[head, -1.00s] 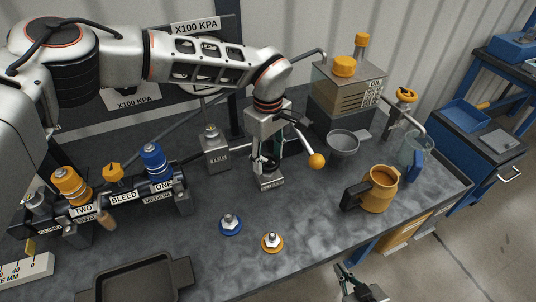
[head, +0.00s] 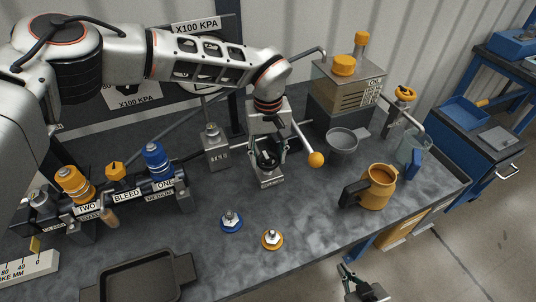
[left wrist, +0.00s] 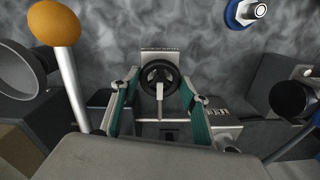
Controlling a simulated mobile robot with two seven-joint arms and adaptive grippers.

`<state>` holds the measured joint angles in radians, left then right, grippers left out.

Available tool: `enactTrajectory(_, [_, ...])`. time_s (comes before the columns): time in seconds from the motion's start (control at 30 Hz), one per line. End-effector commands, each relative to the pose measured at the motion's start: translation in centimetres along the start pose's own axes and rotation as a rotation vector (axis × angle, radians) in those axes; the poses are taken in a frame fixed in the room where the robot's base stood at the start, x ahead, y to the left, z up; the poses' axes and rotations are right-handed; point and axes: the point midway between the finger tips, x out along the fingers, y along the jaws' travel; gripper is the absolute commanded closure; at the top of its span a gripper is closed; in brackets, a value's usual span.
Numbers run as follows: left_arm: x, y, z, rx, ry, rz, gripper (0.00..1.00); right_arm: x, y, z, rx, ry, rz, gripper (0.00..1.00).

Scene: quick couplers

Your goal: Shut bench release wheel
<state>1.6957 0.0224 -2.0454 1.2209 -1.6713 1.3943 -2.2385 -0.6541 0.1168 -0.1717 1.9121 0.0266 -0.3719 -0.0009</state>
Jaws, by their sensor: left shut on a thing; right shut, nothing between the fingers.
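The release wheel is a small black spoked handwheel (left wrist: 160,78) on a grey metal block with a label plate, in the middle of the left wrist view. In the head view the wheel (head: 267,158) is partly covered by my left gripper (head: 268,162), which points down at it. In the left wrist view the two green-padded fingers of my left gripper (left wrist: 160,92) stand one on each side of the wheel, shut on it. How far the wheel is turned cannot be told. My right gripper (head: 362,288) is shut and empty at the bottom, in front of the bench.
A lever with an orange ball (head: 316,159) stands close right of my left gripper. A grey funnel (head: 342,143), an oil tank (head: 345,95) and an orange jug (head: 376,188) are farther right. Blue (head: 231,222) and orange (head: 272,239) couplers lie in front. A coupler manifold (head: 128,196) is left.

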Motion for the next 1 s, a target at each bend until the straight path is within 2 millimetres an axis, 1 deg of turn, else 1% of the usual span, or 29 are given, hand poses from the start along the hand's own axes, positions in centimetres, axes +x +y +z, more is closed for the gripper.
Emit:
enactTrajectory(0.43, [-0.2, 0.1, -0.1, 0.012, 0.004, 0.003, 0.77, 0.0, 0.0, 0.0, 0.0, -0.001, 0.0, 1.0])
enactTrajectory(0.47, [-0.2, 0.1, -0.1, 0.011, 0.004, 0.003, 0.48, 0.0, 0.0, 0.1, 0.0, -0.001, 0.0, 1.0])
enactTrajectory(0.5, [-0.2, 0.1, -0.1, 0.011, 0.004, 0.002, 0.38, 0.0, 0.0, 0.1, -0.001, -0.001, 0.0, 1.0])
enactTrajectory(0.83, [-0.1, 0.0, 0.0, 0.009, 0.002, 0.001, 0.38, -0.1, -0.1, 0.3, -0.005, -0.006, -0.003, 1.0])
enactTrajectory(0.93, [-0.6, 0.0, -0.1, 0.009, 0.003, 0.001, 0.38, -0.1, -0.1, 0.3, -0.004, -0.005, -0.003, 1.0])
enactTrajectory(1.0, [-1.4, 0.0, -0.1, 0.009, 0.004, 0.002, 0.38, -0.1, -0.1, 0.3, -0.004, -0.004, -0.003, 1.0])
